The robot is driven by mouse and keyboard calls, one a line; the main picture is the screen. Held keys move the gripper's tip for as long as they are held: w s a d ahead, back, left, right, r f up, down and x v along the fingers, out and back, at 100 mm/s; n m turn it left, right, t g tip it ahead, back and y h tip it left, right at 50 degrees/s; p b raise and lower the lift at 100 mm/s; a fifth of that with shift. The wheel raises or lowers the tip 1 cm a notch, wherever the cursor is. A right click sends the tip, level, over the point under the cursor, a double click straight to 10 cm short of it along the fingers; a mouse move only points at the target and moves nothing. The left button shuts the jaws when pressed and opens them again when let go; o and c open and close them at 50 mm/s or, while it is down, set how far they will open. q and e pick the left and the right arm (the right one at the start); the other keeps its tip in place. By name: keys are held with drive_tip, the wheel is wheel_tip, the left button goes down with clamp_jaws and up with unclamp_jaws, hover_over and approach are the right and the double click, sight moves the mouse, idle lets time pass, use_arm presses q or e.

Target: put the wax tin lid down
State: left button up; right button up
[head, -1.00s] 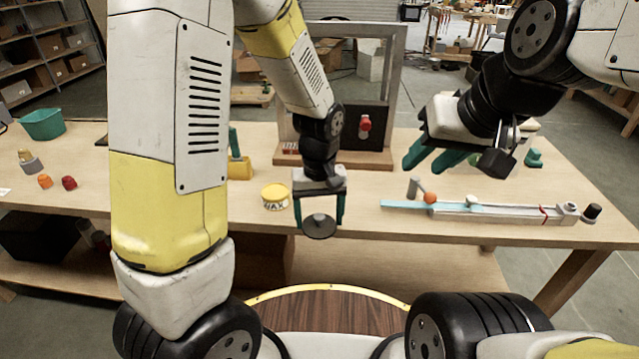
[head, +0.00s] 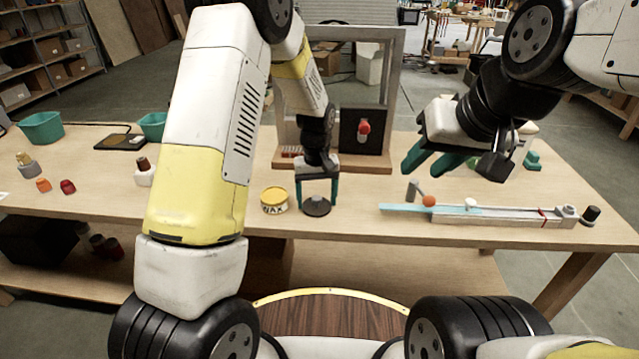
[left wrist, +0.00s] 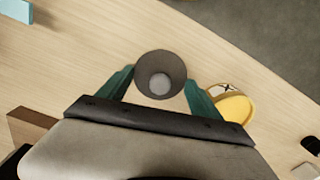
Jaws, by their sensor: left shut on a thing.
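The wax tin lid is a dark grey disc with a small knob (head: 316,207). It lies nearly flat at the table's front part, and it also shows in the left wrist view (left wrist: 161,70). My left gripper (head: 316,204) points down and is shut on the lid, one green finger on each side. Whether the lid touches the table I cannot tell. The yellow wax tin (head: 274,201) stands upright just left of the lid in the head view, and it also shows in the left wrist view (left wrist: 236,106). My right gripper (head: 424,164) is open and empty above the table on the right.
A long rail device with an orange ball (head: 500,213) lies to the right. Behind my left gripper stands a wooden-based frame with a black panel and red knob (head: 364,127). Small coloured parts and green bins (head: 41,127) are at the left.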

use_arm(q)
drive_tip(key=shift+f, duration=0.2)
drive_tip(key=o, duration=1.4)
drive_tip(key=shift+c, duration=0.2)
